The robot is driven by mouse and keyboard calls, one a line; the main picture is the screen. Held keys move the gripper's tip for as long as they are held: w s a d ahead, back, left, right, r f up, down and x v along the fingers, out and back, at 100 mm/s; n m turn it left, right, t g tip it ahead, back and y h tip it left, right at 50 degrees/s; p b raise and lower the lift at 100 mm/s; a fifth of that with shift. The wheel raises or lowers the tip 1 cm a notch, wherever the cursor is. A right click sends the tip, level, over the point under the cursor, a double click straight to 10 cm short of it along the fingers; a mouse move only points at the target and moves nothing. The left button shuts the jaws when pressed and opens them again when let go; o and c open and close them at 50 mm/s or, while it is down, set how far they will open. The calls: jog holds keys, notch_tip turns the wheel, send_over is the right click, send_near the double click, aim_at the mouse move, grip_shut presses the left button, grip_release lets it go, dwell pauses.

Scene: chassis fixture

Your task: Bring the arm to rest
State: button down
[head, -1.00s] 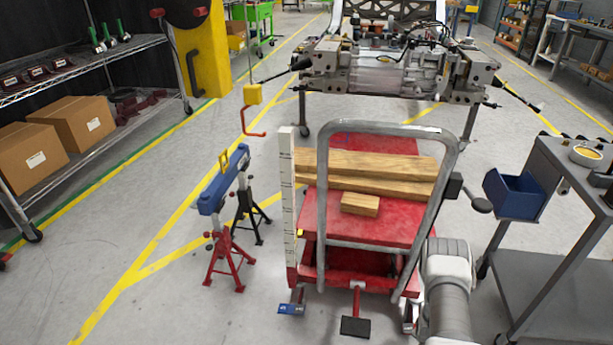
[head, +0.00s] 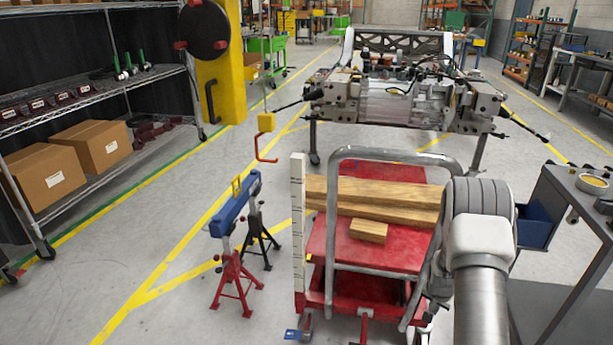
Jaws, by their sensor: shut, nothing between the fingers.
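My pale grey arm (head: 480,255) rises from the bottom edge at the right, its rounded joint in front of the right side of the red cart (head: 345,243). I cannot make out my gripper or its fingertips. The arm hides part of the cart's handle, the right ends of the timbers and part of a blue bin (head: 535,225).
Timber beams (head: 375,195) and a short wood block (head: 368,231) lie on the cart. A white upright post (head: 298,225) stands at its left. Blue-topped stands (head: 235,205) are farther left. A grey workbench (head: 575,215) is close at right. The chassis fixture (head: 400,95) stands behind.

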jog(key=s+a+r+n, duration=0.15)
jog(key=a+r, duration=0.25)
jog(key=r, duration=0.6)
jog(key=s+a+r+n+t+y, duration=0.15)
jog(key=a+r, duration=0.25)
jog(key=r, duration=0.6)
jog(key=s+a+r, duration=0.2)
jog(key=a+r, duration=0.2)
jog(key=r, duration=0.6)
jog(key=s+a+r+n+t, duration=0.1)
jog(key=s+a+r+n, duration=0.35)
jog(key=s, duration=0.85)
jog(key=s+a+r+n, duration=0.1)
jog(key=s+a+r, duration=0.65)
jog(key=s, duration=0.45)
notch_tip(320, 180, up, 24)
jog(key=p, duration=2.3)
jog(key=shift+d+f+y+p, duration=0.15)
jog(key=shift+d+y+p, duration=0.2)
jog(key=shift+d+y, duration=0.1)
jog(key=shift+a, duration=0.2)
